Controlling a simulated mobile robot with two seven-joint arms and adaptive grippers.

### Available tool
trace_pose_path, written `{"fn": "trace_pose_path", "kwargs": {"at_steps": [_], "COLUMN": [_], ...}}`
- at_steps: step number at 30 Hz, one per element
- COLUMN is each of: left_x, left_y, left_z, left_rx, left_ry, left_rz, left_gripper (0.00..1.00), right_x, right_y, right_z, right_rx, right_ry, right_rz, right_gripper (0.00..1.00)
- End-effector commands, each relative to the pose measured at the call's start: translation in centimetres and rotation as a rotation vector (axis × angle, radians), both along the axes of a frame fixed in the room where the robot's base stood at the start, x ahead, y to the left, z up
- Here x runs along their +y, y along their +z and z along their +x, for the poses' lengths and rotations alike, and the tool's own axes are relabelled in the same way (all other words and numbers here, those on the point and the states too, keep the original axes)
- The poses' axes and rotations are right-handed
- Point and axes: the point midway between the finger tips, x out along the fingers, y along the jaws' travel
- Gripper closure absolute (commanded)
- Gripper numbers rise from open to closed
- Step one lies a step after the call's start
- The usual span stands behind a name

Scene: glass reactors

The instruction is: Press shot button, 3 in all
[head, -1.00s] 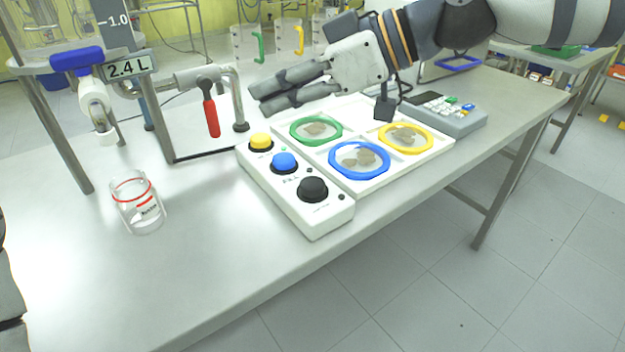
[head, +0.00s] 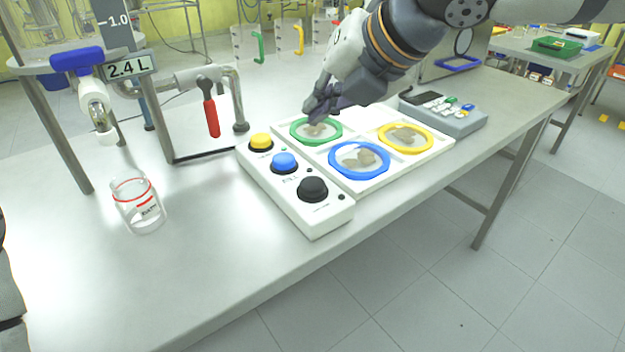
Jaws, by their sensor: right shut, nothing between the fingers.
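A white button box (head: 318,222) lies on the table with a yellow button (head: 261,141), a blue button (head: 284,162) and a black button (head: 313,188) in a row. I cannot read which one is the shot button. My right gripper (head: 312,116) is shut and empty, pointing down above the green-ringed dish, behind the button box and apart from all buttons. My left gripper is not in view; a dark part shows at the left edge.
A white tray (head: 421,160) holds the green ring (head: 296,135), blue ring (head: 334,166) and yellow ring (head: 428,146). A glass beaker (head: 140,207) stands left. A red-handled valve (head: 211,118) hangs at the back. The front left of the table (head: 215,270) is clear.

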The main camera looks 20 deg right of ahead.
Motion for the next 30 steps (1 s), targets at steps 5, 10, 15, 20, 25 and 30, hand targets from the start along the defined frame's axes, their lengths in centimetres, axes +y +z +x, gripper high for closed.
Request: {"fn": "trace_pose_path", "kwargs": {"at_steps": [5, 10, 15, 20, 25, 30], "left_x": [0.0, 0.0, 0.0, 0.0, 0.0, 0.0], "left_y": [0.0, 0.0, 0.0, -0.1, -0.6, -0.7], "left_z": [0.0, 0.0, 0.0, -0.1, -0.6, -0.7], "left_rx": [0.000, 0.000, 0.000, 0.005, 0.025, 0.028], "left_ry": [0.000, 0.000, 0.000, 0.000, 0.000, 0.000], "left_rz": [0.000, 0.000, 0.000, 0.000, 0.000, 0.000], "left_gripper": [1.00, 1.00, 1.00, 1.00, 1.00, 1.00], "right_x": [0.0, 0.0, -0.1, 0.0, 0.0, 0.0], "right_y": [-0.1, -1.6, -4.2, -6.6, -8.4, -8.9], "right_z": [0.0, 0.1, 0.1, 0.1, 0.1, 0.1], "right_rx": [-0.002, 0.000, -0.001, -0.001, 0.001, -0.003], "right_ry": [0.002, 0.002, 0.003, 0.004, 0.004, 0.004], "right_rz": [-0.001, -0.003, -0.004, -0.002, -0.002, -0.002], "right_gripper": [1.00, 1.00, 1.00, 1.00, 1.00, 1.00]}}
